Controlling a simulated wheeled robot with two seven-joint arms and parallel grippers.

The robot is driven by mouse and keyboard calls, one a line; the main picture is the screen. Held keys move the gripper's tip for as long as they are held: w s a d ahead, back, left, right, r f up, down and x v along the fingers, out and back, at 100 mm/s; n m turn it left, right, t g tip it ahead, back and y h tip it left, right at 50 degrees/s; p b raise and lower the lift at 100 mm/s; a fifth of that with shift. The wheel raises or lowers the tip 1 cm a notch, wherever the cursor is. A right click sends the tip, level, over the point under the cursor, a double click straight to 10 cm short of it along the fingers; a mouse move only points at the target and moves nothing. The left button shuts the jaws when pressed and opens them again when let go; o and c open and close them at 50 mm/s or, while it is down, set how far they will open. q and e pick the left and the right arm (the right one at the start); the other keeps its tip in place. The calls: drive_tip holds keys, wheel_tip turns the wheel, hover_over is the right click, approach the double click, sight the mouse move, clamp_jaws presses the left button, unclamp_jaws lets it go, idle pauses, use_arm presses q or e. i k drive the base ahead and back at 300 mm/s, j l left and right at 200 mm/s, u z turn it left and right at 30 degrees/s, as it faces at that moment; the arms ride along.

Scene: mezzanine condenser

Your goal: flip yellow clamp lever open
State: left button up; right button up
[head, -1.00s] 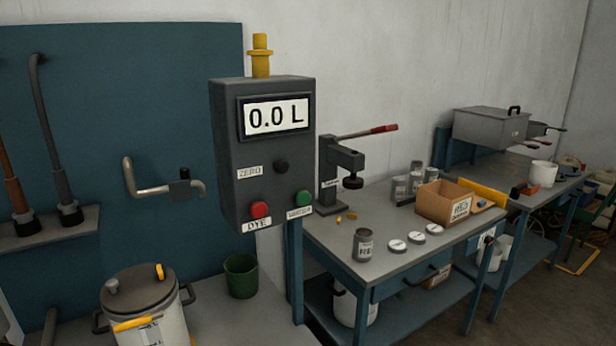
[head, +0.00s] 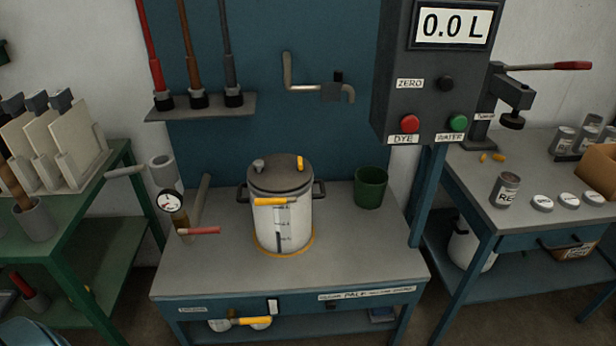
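A white pot (head: 282,225) with a dark lid (head: 280,174) stands on the middle bench in the head view, inside a yellow ring on the bench top. A yellow lever (head: 275,201) lies roughly level across the front of the pot, just under the lid rim. A small upright yellow piece (head: 299,162) and a grey knob (head: 258,164) are on the lid. Dark side handles stick out left and right of the pot. Neither of my grippers is in view.
A gauge (head: 170,202) with a red-handled lever (head: 203,231) stands left of the pot. A green cup (head: 370,187) stands right of it. A grey control box (head: 432,70) hangs at upper right. The front of the bench top (head: 340,270) is clear.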

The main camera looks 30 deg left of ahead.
sight(283, 200)
drive_tip(key=j+z, duration=0.1)
drive_tip(key=j, duration=1.6)
